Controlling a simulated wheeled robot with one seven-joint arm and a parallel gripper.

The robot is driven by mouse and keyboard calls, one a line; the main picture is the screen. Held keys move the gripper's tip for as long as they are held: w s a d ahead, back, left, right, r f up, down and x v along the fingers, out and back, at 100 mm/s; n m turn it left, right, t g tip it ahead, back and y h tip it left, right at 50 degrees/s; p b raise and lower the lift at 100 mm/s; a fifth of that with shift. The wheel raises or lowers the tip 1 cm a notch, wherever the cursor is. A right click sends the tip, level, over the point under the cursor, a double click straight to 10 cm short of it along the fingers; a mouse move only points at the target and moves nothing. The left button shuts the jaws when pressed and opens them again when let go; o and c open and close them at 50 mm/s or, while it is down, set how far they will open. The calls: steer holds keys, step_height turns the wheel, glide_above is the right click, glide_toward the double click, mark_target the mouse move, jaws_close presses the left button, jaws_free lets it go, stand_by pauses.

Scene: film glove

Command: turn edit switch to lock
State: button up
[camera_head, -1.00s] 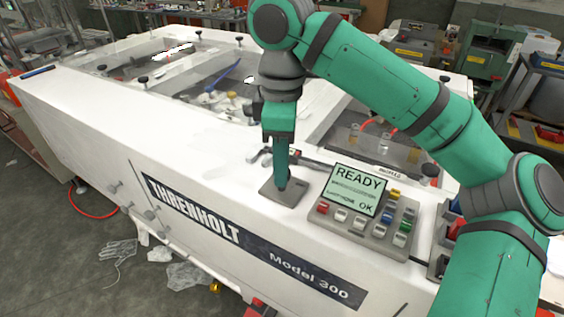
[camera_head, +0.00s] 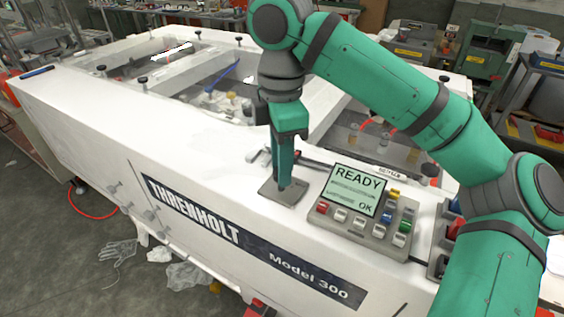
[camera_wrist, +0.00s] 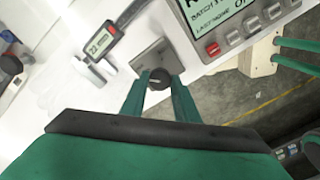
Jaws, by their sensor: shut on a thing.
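The edit switch is a dark round knob (camera_wrist: 159,77) on a small square grey plate (camera_wrist: 147,55). In the head view the plate (camera_head: 268,191) lies on the white machine top, left of the display panel. My gripper (camera_head: 284,184) points down onto it and hides the knob there. In the wrist view the two green fingers of my gripper (camera_wrist: 160,86) stand on either side of the knob, shut on it. A pale line marks the knob's top. No lock label can be read on the plate.
The control panel (camera_head: 363,207) with a READY screen and several coloured buttons stands close right of the switch. A digital caliper (camera_wrist: 97,42) lies beside the plate. The front edge of the machine is near, with open floor (camera_head: 60,230) below.

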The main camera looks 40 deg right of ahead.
steer(key=o, duration=1.1)
steer(key=shift+c, duration=0.2)
steer(key=shift+r, duration=0.1)
step_height(320, 180, up, 11)
steer(key=shift+f, duration=0.2)
